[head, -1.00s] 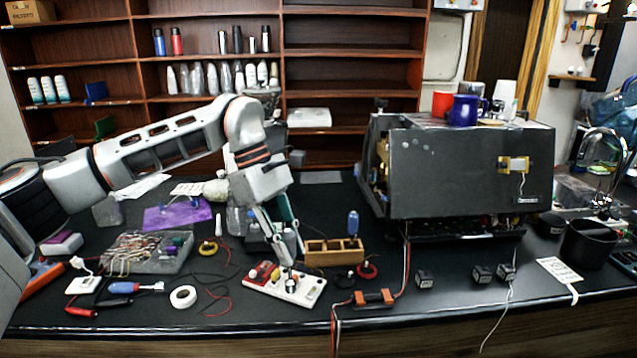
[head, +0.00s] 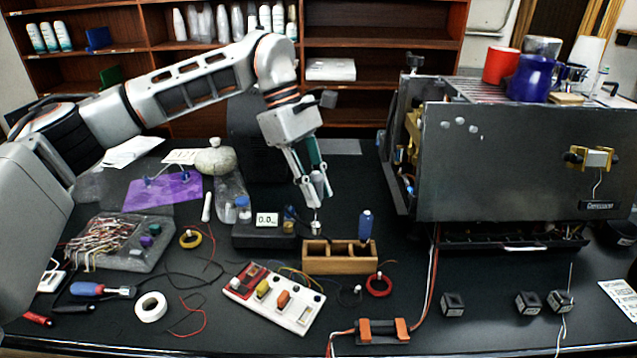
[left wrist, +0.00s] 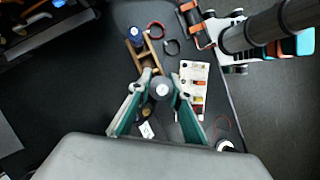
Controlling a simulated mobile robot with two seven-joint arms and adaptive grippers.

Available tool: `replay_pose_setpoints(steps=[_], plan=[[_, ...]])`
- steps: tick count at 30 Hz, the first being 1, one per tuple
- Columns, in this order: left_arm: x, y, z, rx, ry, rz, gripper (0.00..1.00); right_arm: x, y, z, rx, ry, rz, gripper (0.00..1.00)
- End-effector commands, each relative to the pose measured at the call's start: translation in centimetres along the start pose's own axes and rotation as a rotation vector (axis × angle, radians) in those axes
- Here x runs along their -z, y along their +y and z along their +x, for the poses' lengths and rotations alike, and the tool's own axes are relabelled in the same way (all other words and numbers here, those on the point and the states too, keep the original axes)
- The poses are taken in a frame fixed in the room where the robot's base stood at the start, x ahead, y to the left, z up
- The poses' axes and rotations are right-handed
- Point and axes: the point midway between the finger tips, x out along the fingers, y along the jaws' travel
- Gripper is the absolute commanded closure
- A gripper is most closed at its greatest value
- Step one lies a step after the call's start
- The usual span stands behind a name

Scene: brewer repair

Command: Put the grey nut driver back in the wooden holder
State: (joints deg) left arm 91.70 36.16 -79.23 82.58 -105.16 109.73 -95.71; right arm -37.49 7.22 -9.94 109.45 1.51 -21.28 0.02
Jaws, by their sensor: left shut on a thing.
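My left gripper (head: 314,190) is shut on the grey nut driver (head: 318,184), which hangs roughly upright with its metal end down. That end shows just above and behind the left part of the wooden holder (head: 340,266); I cannot tell whether it is exactly over a compartment. The holder has several compartments, and a blue-handled driver (head: 365,226) stands in its right one. In the left wrist view the round grey end of the nut driver (left wrist: 160,89) sits between the fingers, close to the wooden holder (left wrist: 155,50).
A white board with coloured blocks (head: 275,298) lies in front of the holder. A small display box (head: 262,236) stands left of it. A red tape ring (head: 379,285) lies at its front right. The large grey brewer (head: 520,160) stands to the right.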

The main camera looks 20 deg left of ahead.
Motion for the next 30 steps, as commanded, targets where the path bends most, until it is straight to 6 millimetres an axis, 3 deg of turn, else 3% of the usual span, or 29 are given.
replay_pose_setpoints(steps=[7,15,30], plan=[[0.8,0.0,1.8,0.000,0.000,0.000,1.00,0.2,-1.2,0.6,0.017,0.022,0.005,0.60],[1.6,0.0,3.5,0.000,0.000,-0.001,1.00,2.2,-1.8,0.7,0.029,0.066,0.001,0.60],[1.7,0.0,4.0,0.000,0.000,0.000,1.00,2.2,-1.6,0.7,0.028,0.066,-0.003,0.60]])
